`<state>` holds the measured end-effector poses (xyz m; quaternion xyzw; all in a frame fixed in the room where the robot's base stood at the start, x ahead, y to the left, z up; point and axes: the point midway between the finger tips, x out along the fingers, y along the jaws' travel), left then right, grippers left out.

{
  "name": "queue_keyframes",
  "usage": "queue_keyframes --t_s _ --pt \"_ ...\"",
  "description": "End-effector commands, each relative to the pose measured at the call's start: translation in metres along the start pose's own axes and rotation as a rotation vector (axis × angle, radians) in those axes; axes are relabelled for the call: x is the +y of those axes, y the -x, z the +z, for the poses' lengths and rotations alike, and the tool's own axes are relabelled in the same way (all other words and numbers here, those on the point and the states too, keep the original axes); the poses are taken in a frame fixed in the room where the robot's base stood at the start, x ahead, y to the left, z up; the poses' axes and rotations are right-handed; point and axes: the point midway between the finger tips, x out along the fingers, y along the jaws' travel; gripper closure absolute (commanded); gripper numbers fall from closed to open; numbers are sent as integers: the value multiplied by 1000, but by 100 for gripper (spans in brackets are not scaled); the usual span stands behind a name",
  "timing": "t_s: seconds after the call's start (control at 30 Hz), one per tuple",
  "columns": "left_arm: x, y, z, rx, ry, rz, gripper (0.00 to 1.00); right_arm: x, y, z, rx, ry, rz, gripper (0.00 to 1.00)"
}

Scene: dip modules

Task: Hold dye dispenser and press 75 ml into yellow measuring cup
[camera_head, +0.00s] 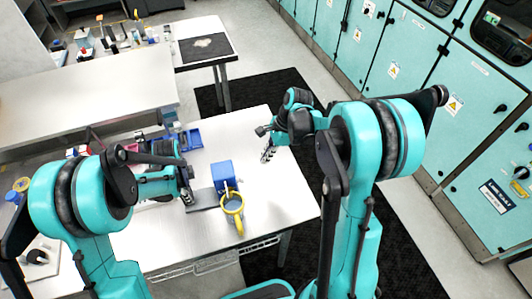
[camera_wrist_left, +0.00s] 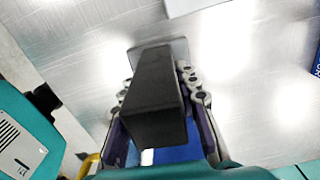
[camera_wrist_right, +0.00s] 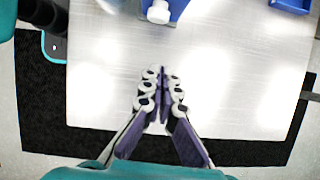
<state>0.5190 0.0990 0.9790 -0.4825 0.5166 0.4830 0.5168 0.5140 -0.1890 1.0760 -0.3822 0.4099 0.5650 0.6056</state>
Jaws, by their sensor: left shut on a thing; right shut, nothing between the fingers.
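The dye dispenser has a blue box (camera_head: 223,172) near the middle of the table in the head view. The yellow measuring cup (camera_head: 232,205) stands just in front of it, handle toward the front edge. My left gripper (camera_head: 188,198) is shut on a dark grey block (camera_wrist_left: 155,105), which appears to be part of the dispenser; a flat grey plate (camera_wrist_left: 170,48) lies beyond it. A blue part shows below the block in the left wrist view. My right gripper (camera_wrist_right: 163,78) is shut and empty, right of the dispenser. The right wrist view shows the dispenser's white knob or nozzle (camera_wrist_right: 158,11) at the top.
Blue trays (camera_head: 188,140) lie further back on the table (camera_head: 285,195). The table's right part is clear around my right gripper. Black floor mats (camera_head: 275,88) lie beyond it, with teal cabinets (camera_head: 395,55) further right. Another white bench (camera_head: 90,95) stands behind.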

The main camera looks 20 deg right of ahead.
Motion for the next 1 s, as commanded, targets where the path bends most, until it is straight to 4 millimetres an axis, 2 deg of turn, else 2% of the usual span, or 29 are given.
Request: queue_keyframes --t_s 0.1,0.27,0.33,0.5,1.0 --pt "0 0 0 1 0 0 95 0 -28 0 0 1 1 100" --pt "0 0 0 1 0 0 95 0 -60 0 0 1 0 100" --pt "0 0 0 1 0 0 95 0 -62 15 0 4 1 100" --pt "0 0 0 1 0 0 95 0 -69 32 0 1 1 100" --pt "0 0 0 1 0 0 95 0 -72 40 0 1 0 100"
